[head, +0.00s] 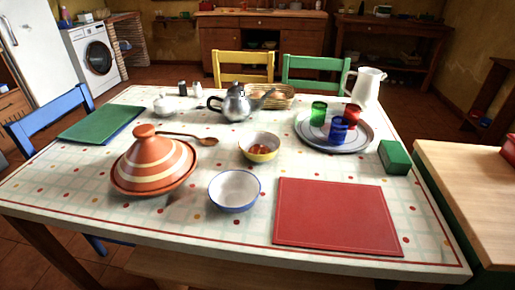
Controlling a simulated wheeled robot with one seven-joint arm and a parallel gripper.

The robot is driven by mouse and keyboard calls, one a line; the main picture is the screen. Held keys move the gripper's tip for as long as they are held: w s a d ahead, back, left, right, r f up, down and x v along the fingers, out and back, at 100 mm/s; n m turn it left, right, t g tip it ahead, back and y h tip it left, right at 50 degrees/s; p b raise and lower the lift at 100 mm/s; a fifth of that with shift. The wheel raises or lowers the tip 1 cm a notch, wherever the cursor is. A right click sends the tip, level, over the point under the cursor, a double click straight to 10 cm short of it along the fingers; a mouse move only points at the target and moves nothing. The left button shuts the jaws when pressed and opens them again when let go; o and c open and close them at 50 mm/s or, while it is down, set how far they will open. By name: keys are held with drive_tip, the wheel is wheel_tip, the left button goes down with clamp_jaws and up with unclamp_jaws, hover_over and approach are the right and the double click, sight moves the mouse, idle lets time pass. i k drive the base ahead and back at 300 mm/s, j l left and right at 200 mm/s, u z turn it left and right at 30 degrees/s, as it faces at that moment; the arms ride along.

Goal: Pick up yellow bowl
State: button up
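The yellow bowl (259,153) stands upright near the middle of the table. It has a yellow outside and a pale inside, with something orange-brown lying in it. A white bowl with a blue rim (234,197) stands just in front of it, slightly to the left. My gripper is not in the head view.
The table (240,236) also holds a striped tagine (153,165), a wooden spoon (190,137), a metal teapot (235,106), a red mat (337,214), a round tray (314,140) with coloured glasses, a white pitcher (366,86) and a green box (394,157). Chairs surround it.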

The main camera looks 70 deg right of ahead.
sight(259, 146)
drive_tip(key=l+z, duration=0.15)
drive_tip(key=z, duration=0.25)
drive_tip(key=l+z, duration=0.15)
drive_tip(key=z, duration=0.25)
drive_tip(key=l+z, duration=0.1)
drive_tip(key=z, duration=0.25)
drive_tip(key=i+l+z, duration=0.1)
drive_tip(key=z, duration=0.3)
